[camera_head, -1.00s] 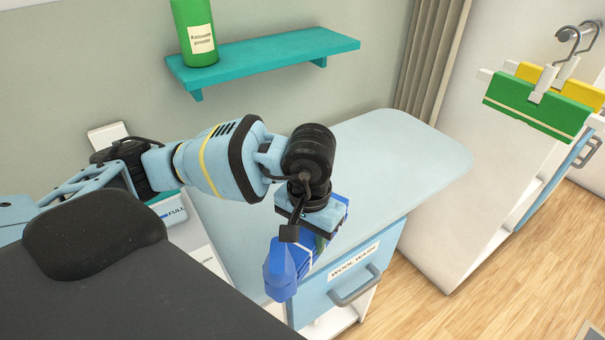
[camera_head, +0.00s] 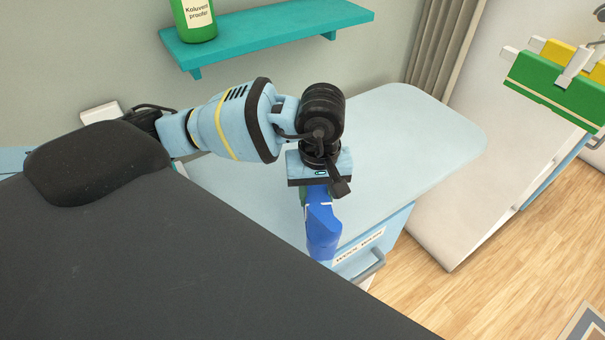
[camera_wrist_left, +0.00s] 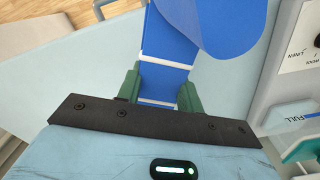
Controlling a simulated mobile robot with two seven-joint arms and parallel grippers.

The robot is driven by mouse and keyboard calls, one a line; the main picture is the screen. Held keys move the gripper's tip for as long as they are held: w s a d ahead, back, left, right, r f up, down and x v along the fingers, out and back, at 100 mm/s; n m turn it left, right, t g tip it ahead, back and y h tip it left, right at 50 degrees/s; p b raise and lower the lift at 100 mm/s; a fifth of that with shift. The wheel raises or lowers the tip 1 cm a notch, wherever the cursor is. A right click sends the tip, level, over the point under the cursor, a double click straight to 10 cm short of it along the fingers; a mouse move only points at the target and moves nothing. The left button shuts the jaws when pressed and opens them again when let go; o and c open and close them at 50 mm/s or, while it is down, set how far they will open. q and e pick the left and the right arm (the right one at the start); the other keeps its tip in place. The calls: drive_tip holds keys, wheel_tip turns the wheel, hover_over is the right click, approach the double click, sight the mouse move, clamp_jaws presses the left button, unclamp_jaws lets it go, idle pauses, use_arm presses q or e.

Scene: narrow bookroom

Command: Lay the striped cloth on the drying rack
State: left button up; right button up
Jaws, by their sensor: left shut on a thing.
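The striped cloth is blue with white stripes and hangs folded below my left gripper (camera_head: 319,188) in the head view, where the cloth (camera_head: 323,232) is in front of the pale blue worktop's edge. In the left wrist view the cloth (camera_wrist_left: 215,22) passes between the green fingers of my left gripper (camera_wrist_left: 160,92), which is shut on it. Much of the cloth's upper part is hidden by the gripper in the head view. I cannot make out a drying rack for certain. My right gripper is in neither view.
The pale blue worktop (camera_head: 410,125) is bare, with a drawer front (camera_head: 362,248) labelled wool wash below. A teal shelf (camera_head: 270,34) holds a green bottle (camera_head: 197,20). Green (camera_head: 545,88) and yellow (camera_head: 562,55) pieces hang at the upper right.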

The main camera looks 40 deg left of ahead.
use_arm(q)
drive_tip(key=n, duration=0.5)
drive_tip(key=shift+w+a+n+p, duration=0.15)
drive_tip(key=shift+n+p, duration=0.15)
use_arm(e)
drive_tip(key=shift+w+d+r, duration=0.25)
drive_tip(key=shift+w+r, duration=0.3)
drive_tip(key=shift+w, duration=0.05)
use_arm(q)
drive_tip(key=shift+f, duration=0.1)
